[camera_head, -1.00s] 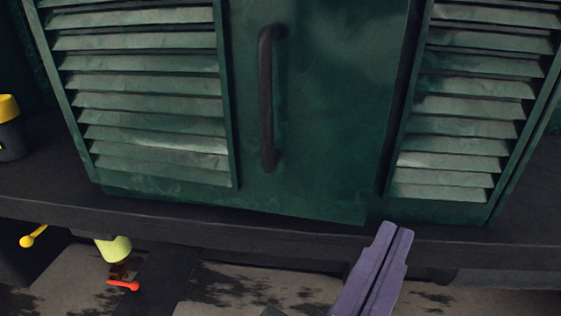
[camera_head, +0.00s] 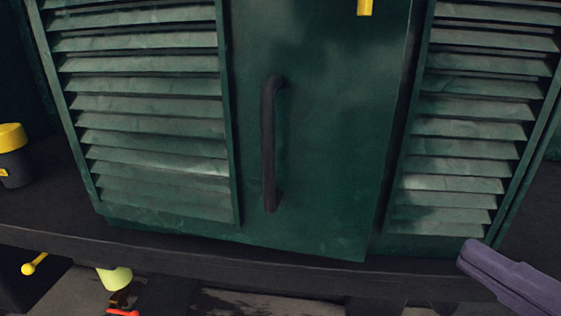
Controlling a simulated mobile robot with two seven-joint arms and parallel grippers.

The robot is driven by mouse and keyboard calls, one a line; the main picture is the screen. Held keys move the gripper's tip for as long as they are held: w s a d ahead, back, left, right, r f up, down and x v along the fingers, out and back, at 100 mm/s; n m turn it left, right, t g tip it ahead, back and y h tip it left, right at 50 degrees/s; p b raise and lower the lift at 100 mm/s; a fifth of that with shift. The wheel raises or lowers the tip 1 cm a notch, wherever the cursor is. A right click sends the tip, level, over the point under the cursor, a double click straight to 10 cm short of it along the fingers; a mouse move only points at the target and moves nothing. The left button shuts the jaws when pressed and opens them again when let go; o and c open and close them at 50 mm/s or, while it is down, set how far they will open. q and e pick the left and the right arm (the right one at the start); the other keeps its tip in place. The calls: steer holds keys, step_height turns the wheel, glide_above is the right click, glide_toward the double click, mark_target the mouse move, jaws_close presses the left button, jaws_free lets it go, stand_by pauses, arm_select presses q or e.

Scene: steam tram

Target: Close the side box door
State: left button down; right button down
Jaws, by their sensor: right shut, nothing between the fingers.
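The dark green side box door (camera_head: 330,150) is in the middle of the head view, with a dark vertical bar handle (camera_head: 269,150) near its left side. Its lower right corner stands a little out over the ledge, and a dark strip runs along its right edge, so it looks slightly ajar. How far is hard to tell. My right gripper (camera_head: 475,257), purple, is at the lower right, in front of the right louvred panel's bottom edge. It is shut, empty and apart from the door. My left gripper is out of view.
Green louvred panels flank the door at left (camera_head: 150,130) and right (camera_head: 465,130). A dark ledge (camera_head: 200,248) runs below. A black, yellow-topped canister (camera_head: 14,155) stands at far left. A yellow knob (camera_head: 28,268) and a yellow-green cup-shaped part (camera_head: 115,279) are under the ledge.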

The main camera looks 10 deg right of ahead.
steer(key=shift+n+y, duration=0.3)
steer(key=x, duration=0.4)
steer(key=d+p+x, duration=0.1)
steer(key=x, duration=0.7)
steer(key=shift+w+d+r+p, duration=0.25)
steer(key=shift+d+p, duration=0.05)
steer(key=shift+d, duration=0.1)
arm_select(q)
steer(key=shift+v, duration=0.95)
arm_select(e)
steer(key=shift+w+d, duration=0.25)
steer(key=shift+w, duration=0.25)
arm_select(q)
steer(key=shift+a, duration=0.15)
